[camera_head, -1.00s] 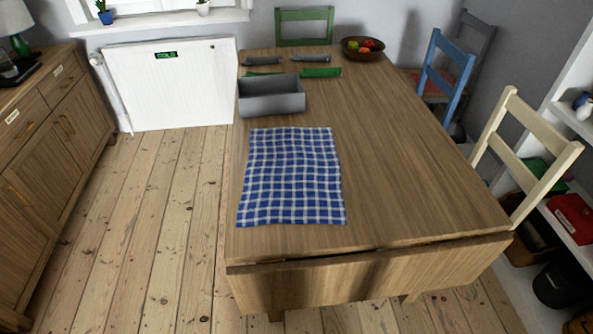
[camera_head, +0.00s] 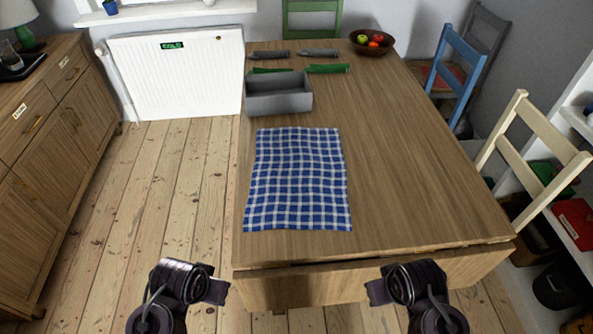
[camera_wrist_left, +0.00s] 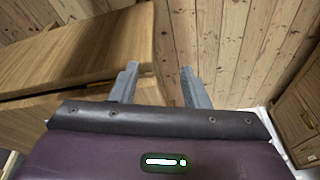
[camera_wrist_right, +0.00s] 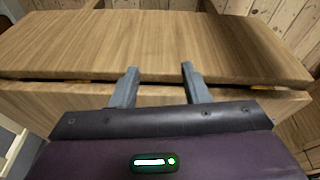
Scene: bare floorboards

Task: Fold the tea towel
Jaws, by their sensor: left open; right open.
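A blue and white checked tea towel (camera_head: 297,180) lies spread out, slightly wavy, on the near left part of the wooden table (camera_head: 420,190). My left arm shows at the bottom of the head view, short of the table's near edge. In the left wrist view my left gripper (camera_wrist_left: 158,82) is open and empty, with the table corner and floorboards beyond it. My right arm shows at the bottom right of the towel in the head view. In the right wrist view my right gripper (camera_wrist_right: 160,80) is open and empty, facing the table edge. Neither gripper touches the towel.
A grey bin (camera_head: 278,95) stands just behind the towel. Green and grey utensils (camera_head: 328,68) and a fruit bowl (camera_head: 371,41) lie farther back. A cream chair (camera_head: 530,150) and a blue chair (camera_head: 455,70) stand right. The table right of the towel is clear.

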